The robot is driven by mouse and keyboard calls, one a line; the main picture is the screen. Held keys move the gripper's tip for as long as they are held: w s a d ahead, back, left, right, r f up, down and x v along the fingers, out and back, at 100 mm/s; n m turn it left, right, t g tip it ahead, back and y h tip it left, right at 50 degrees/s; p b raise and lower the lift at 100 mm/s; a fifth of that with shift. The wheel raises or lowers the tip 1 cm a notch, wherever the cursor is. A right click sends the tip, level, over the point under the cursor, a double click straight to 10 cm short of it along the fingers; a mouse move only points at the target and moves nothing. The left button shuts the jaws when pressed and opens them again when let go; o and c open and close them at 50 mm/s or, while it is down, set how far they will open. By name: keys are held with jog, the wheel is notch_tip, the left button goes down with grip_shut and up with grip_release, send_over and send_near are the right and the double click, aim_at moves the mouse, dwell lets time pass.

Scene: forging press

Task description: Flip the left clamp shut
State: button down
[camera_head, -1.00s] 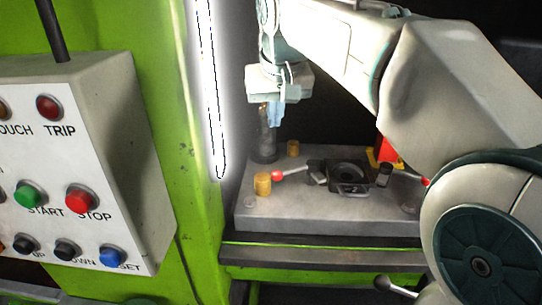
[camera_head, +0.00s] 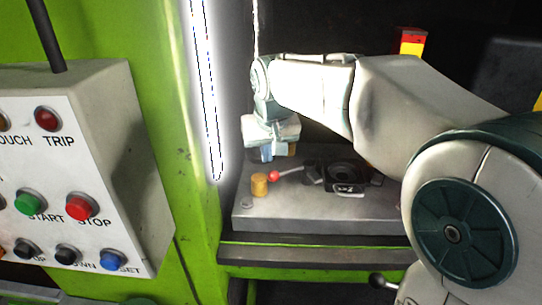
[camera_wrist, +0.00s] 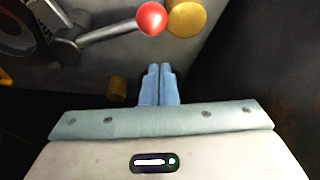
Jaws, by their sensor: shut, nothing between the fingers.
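The left clamp is a grey lever (camera_head: 290,171) with a red ball knob (camera_head: 274,176), beside a dark round die (camera_head: 346,173) on the press bed. Its lever points left, away from the die, and the knob sits close to a brass post (camera_head: 259,185). In the wrist view the clamp's red knob (camera_wrist: 151,18) and lever (camera_wrist: 108,33) show at the top. My gripper (camera_head: 268,156) is above and behind the knob, apart from it. Its blue fingers (camera_wrist: 160,72) are together and empty.
The grey bed (camera_head: 300,214) has clear room in front of the clamp. A second brass post (camera_wrist: 117,88) shows in the wrist view. The green press frame (camera_head: 180,150) and a bright light strip (camera_head: 209,90) stand close on the left, with the white button panel (camera_head: 80,170) nearer.

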jog(key=shift+s+d, duration=0.15)
jog(key=shift+s, duration=0.45)
jog(key=shift+s+d, duration=0.15)
jog(key=shift+s, duration=0.4)
jog(key=shift+s+f, duration=0.15)
jog(key=shift+s, duration=0.05)
jog(key=shift+d, duration=0.1)
jog(key=shift+s, duration=0.15)
